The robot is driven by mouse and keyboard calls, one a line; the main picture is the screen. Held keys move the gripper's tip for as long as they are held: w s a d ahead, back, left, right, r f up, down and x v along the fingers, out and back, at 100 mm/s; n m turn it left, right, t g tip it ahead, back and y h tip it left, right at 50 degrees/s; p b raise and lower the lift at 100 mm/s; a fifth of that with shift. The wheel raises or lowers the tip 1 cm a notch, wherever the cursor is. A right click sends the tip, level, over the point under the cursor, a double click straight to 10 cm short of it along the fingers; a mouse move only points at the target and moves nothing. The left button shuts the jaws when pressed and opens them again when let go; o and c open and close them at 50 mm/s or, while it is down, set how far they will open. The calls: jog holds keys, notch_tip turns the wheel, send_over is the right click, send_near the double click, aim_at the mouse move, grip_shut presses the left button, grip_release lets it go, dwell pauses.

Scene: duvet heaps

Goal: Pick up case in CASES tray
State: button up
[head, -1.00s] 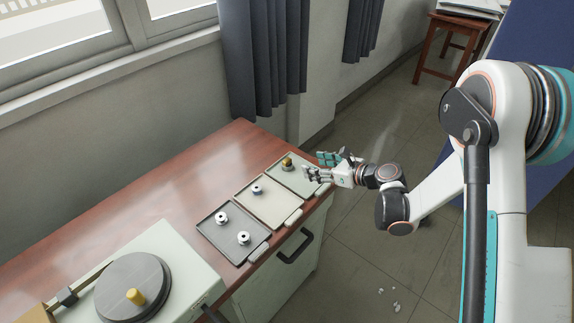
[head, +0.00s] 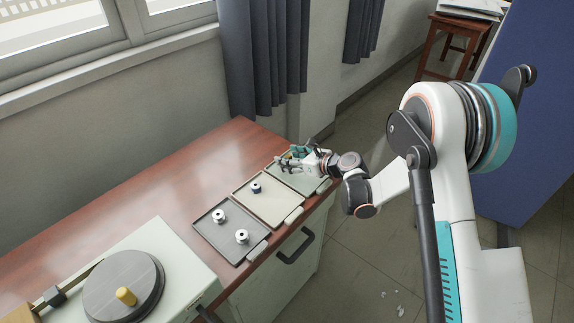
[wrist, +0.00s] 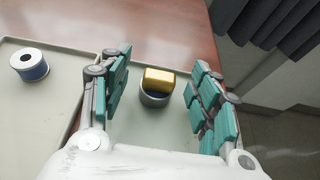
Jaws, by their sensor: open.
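A case with a gold-coloured top and a dark grey round base (wrist: 157,96) stands on the pale green tray (wrist: 160,128), the far one of three in the head view (head: 300,184). I cannot read any label on the tray. My gripper (wrist: 160,78) is open, with one teal-padded finger on each side of the case and a gap on both sides.
The middle beige tray (head: 268,210) holds a blue-and-white spool (head: 256,188), left of my gripper in the wrist view. The near dark grey tray (head: 225,245) holds two white spools. A turntable device (head: 124,287) stands at the near left. A wall and curtain are behind.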

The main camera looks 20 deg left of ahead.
jog(key=shift+r, duration=0.1)
jog(key=c, duration=1.2)
jog(key=shift+o, duration=0.2)
jog(key=shift+r, duration=0.1)
